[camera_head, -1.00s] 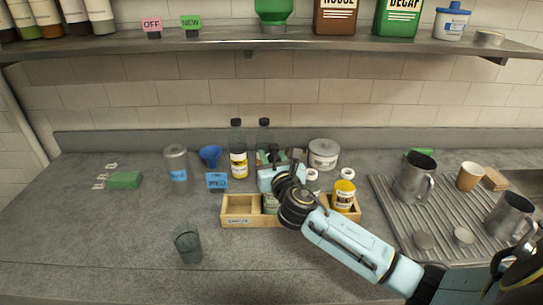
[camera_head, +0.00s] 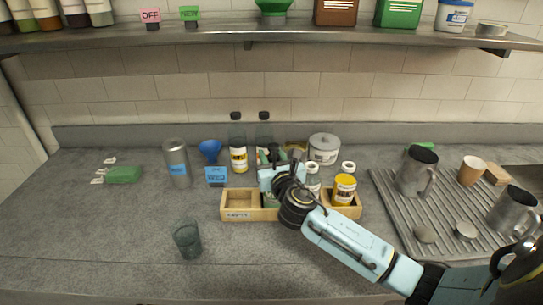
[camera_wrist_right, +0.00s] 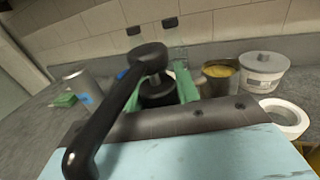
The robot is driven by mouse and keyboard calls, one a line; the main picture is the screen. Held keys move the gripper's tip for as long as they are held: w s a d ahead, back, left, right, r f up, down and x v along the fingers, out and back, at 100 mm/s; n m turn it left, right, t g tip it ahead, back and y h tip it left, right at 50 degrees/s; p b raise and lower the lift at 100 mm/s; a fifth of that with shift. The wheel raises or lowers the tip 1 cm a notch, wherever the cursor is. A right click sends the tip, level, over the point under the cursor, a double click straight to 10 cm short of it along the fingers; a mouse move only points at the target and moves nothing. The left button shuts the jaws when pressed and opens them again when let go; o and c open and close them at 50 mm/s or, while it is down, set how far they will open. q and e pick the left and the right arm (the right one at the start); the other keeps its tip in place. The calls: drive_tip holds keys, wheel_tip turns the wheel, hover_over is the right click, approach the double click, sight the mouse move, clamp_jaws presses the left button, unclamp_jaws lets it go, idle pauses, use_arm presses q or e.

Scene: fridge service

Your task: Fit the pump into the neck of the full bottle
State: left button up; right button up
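The black pump (camera_wrist_right: 150,58) shows in the right wrist view, its spout curving down to the left. In the head view its black top (camera_head: 274,154) rises by my right gripper (camera_head: 271,171). The gripper appears shut on the pump's collar, with green pieces at both sides of it. A bottle (camera_head: 270,201) with a pale label stands in the wooden caddy (camera_head: 238,214) below the gripper, largely hidden. I cannot tell whether the pump touches its neck. A yellow-labelled bottle (camera_head: 238,159) stands behind the caddy. Which bottle is full is unclear. My left gripper is out of view.
The caddy's right end holds a yellow-labelled jar (camera_head: 344,188). A blue funnel (camera_head: 210,150), a metal canister (camera_head: 176,163) and a WED sign (camera_head: 216,176) stand left. A lidded tub (camera_head: 324,148) is behind. A glass (camera_head: 187,240) stands front left. Metal pitchers (camera_head: 416,170) stand right.

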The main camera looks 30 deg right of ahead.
drive_tip(key=o, duration=0.4)
drive_tip(key=shift+f, duration=0.1)
drive_tip(key=shift+o, duration=0.2)
drive_tip(key=v, duration=1.3)
drive_tip(key=shift+s, duration=0.15)
